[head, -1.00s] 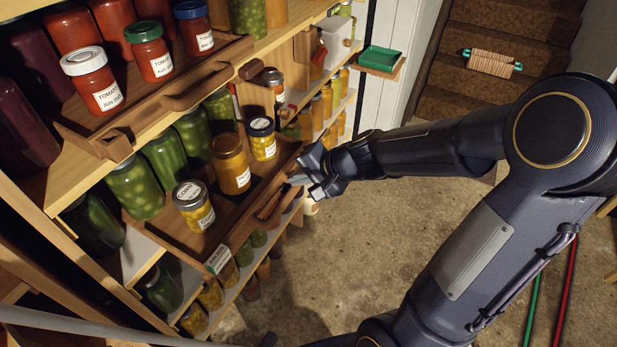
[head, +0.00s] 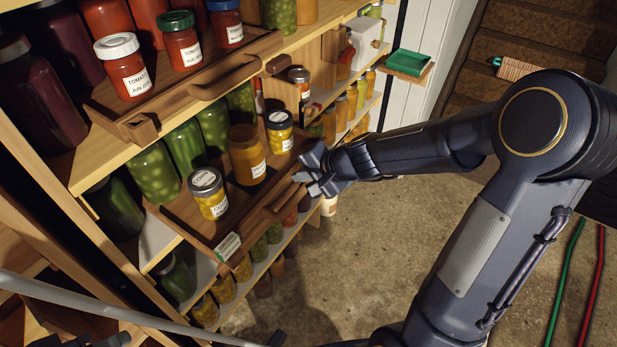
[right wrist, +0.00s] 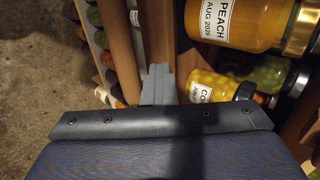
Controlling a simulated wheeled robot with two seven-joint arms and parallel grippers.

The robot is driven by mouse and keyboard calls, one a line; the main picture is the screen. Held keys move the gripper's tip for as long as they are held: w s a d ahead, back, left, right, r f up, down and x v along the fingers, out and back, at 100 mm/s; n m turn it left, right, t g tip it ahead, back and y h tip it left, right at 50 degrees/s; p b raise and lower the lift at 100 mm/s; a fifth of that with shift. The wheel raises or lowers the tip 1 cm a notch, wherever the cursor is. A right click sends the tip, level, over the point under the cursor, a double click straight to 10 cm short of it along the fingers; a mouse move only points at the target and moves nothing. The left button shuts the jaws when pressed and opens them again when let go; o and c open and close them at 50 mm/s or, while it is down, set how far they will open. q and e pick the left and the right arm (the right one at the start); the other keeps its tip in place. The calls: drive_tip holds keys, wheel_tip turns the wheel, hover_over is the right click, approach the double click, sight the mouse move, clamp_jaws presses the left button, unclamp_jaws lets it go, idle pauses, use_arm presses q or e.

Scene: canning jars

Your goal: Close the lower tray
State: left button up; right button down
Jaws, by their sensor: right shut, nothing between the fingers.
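The lower tray (head: 231,227) is a brown wooden pull-out tray with a handle (head: 275,205) on its front. It sticks out from its shelf and carries a corn jar (head: 208,193), a peach jar (head: 246,155) and another yellow jar (head: 280,131). My right gripper (head: 304,180) is shut and empty at the far part of the tray front. In the right wrist view its fingertips (right wrist: 157,76) meet the wooden front (right wrist: 155,35), beside the peach jar (right wrist: 235,25) and corn jar (right wrist: 220,85); exact contact is hard to tell.
The upper tray (head: 190,103), with red tomato jars, also sticks out above. Green jars (head: 153,174) stand behind the lower tray. More jars fill the shelf below. The concrete floor (head: 330,270) in front is clear.

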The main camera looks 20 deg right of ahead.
drive_tip(key=w+a+p, duration=0.1)
drive_tip(key=w+a, duration=0.1)
drive_tip(key=w, duration=0.1)
drive_tip(key=w+a, duration=0.2)
drive_tip(key=w, duration=0.2)
drive_tip(key=w+a+p, duration=0.1)
drive_tip(key=w+a, duration=0.2)
drive_tip(key=shift+w+p, duration=0.25)
drive_tip(key=shift+p, duration=0.05)
drive_tip(key=shift+w, duration=0.15)
use_arm(q)
wheel_tip(320, 180, up, 2)
drive_tip(key=shift+r, duration=0.35)
